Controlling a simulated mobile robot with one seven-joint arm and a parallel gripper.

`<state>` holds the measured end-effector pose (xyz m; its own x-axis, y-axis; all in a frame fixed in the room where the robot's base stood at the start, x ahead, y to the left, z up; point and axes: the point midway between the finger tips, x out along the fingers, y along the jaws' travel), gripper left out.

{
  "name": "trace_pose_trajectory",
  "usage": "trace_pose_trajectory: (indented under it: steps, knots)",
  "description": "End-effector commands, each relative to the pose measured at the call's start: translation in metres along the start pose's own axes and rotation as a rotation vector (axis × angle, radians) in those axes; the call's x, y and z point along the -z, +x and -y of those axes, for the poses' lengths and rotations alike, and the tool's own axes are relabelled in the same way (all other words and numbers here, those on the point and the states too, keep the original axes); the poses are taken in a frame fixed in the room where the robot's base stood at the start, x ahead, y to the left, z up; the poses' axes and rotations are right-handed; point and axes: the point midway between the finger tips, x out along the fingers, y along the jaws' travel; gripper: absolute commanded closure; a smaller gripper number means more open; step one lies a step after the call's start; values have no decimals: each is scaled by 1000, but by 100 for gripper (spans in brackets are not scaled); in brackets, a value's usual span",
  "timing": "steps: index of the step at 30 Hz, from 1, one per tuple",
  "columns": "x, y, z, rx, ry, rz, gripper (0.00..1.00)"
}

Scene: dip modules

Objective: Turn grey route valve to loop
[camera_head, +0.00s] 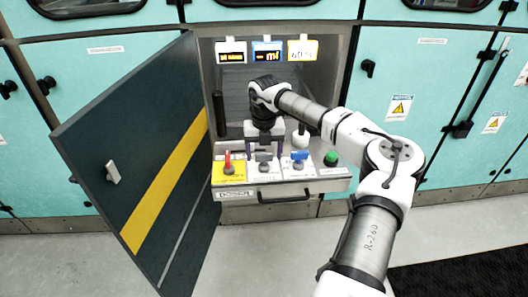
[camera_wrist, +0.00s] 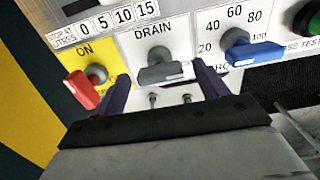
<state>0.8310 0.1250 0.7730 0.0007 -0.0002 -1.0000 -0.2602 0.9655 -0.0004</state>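The grey route valve (camera_wrist: 160,72) is on the panel below the word DRAIN in the wrist view. Its lever lies roughly sideways, with a pale mark at its right end. It also shows small in the head view (camera_head: 263,158). My gripper (camera_wrist: 160,74) is open, its two dark fingers on either side of the lever. The right finger is close to the lever's right end; I cannot tell if they touch. There is a gap at the left finger. A label beside the right finger is partly hidden. No loop label can be read.
A red lever (camera_wrist: 82,90) on a yellow ON plate is left of the valve. A blue lever (camera_wrist: 250,48) on a numbered dial is to its right. A green button (camera_head: 331,159) is farther right. An open dark door (camera_head: 140,165) stands at the left.

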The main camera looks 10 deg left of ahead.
Motion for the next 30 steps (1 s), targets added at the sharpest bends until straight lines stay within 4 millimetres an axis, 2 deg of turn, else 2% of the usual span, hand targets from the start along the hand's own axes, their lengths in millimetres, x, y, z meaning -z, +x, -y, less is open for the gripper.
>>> trace_pose_trajectory:
  steps: [5, 10, 24, 30]
  knots:
    - [0, 0, 0, 0, -1, 0, 27]
    - [-1, -15, 0, 0, -1, 3, 27]
    - [0, -115, 0, 0, -1, 3, 27]
    - [0, -135, 0, 0, 1, 1, 27]
